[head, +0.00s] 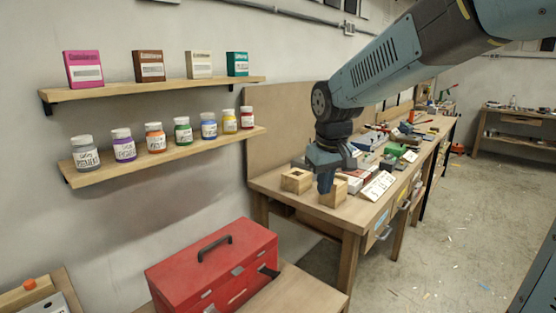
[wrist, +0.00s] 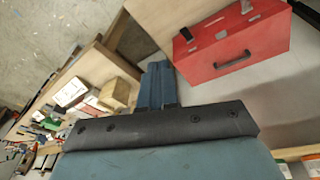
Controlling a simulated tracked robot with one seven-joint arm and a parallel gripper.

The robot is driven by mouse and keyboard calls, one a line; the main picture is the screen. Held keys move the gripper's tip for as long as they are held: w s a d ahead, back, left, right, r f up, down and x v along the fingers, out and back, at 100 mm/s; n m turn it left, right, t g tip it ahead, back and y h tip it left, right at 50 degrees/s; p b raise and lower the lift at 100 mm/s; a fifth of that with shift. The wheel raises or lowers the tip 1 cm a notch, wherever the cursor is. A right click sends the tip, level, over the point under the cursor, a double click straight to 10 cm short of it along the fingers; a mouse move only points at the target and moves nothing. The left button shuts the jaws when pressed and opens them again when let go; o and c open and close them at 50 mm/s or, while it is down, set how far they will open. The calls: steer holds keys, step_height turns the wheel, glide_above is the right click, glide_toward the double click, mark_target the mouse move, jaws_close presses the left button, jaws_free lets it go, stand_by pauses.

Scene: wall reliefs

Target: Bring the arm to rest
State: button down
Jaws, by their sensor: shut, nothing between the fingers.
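My blue-grey arm (head: 385,62) reaches in from the upper right in the head view and bends down at its wrist. My gripper (head: 325,183) points downward, shut and empty, in front of the near end of the workbench (head: 342,217). It seems to overlap the wooden blocks only in the picture; I cannot tell the exact gap. In the wrist view the shut fingers (wrist: 157,85) show at the middle, with the red toolbox (wrist: 232,42) to their upper right and the bench items to their left.
The red toolbox (head: 213,268) stands low in front. Two wall shelves hold jars on the lower shelf (head: 165,158) and boxes on the upper shelf (head: 155,89). Wooden blocks (head: 297,180) and a white card (head: 378,186) lie on the bench. The floor (head: 450,230) at right is mostly clear.

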steer(key=s+d+r+m+t, duration=0.1)
steer(key=s+d+m, duration=0.1)
steer(key=s+d, duration=0.4)
steer(key=s+d+r+m+t, duration=0.2)
steer(key=s+d, duration=0.4)
steer(key=s, duration=0.6)
steer(key=shift+s+d+m, duration=0.25)
steer(key=shift+s+m, duration=0.05)
steer(key=shift+m, duration=0.1)
